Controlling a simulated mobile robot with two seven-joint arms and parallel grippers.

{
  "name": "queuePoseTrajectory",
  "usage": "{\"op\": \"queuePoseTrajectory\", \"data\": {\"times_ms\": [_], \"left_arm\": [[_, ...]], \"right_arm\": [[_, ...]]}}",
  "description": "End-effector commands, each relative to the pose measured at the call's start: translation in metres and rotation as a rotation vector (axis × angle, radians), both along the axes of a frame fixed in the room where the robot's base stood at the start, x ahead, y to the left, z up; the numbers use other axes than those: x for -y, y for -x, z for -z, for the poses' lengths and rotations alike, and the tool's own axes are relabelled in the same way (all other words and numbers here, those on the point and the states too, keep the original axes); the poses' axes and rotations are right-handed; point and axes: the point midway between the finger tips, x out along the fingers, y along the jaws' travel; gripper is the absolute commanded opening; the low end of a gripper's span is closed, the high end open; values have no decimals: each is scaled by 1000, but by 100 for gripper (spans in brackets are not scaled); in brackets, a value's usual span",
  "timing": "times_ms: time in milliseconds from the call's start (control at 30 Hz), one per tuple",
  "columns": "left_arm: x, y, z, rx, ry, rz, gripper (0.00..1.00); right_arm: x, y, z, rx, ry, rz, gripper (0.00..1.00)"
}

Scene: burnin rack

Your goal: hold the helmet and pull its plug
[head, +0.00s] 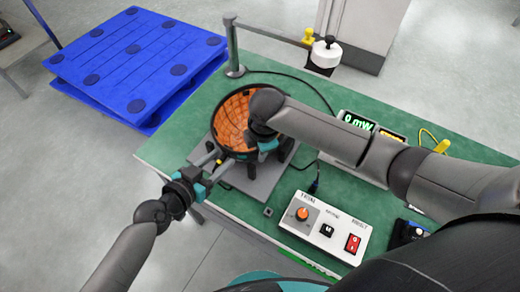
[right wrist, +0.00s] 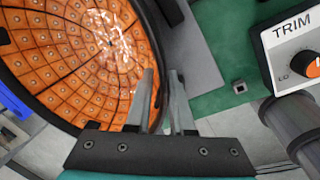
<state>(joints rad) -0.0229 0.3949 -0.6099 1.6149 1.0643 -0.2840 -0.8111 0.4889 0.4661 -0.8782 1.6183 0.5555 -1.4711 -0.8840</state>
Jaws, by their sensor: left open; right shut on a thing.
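The helmet (head: 234,108) is a bowl with an orange tiled inside and a black rim, above a grey base plate (head: 263,183) on the green table. It also fills the left of the right wrist view (right wrist: 75,60). My right gripper (head: 256,146) is at the helmet's right side; in the right wrist view its fingers (right wrist: 163,95) are shut on the black rim. My left gripper (head: 213,167) is open at the helmet's front left, close below the rim. A small yellow bit shows by its fingertips; I cannot tell whether it is the plug.
The green table (head: 180,150) also holds a white TRIM control box (head: 325,228), a green-lit display (head: 358,122) and a small grey block (head: 268,211). A metal post (head: 233,45) stands behind the helmet. A dark cable runs behind it. A blue pallet (head: 135,60) lies at the left.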

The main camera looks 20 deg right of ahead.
Motion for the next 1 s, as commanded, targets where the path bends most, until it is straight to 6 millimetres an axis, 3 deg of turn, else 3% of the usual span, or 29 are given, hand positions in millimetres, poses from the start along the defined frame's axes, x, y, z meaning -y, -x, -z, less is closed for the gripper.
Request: {"op": "queuePoseTrajectory", "data": {"times_ms": [267,700,1000], "left_arm": [[0,0,0,0,0,-1,50],[0,0,0,0,0,0,2],[0,0,0,0,0,0,0]], "right_arm": [[2,2,2,-7,4,3,0],[2,2,2,-7,4,3,0],[2,2,2,-7,4,3,0]]}}
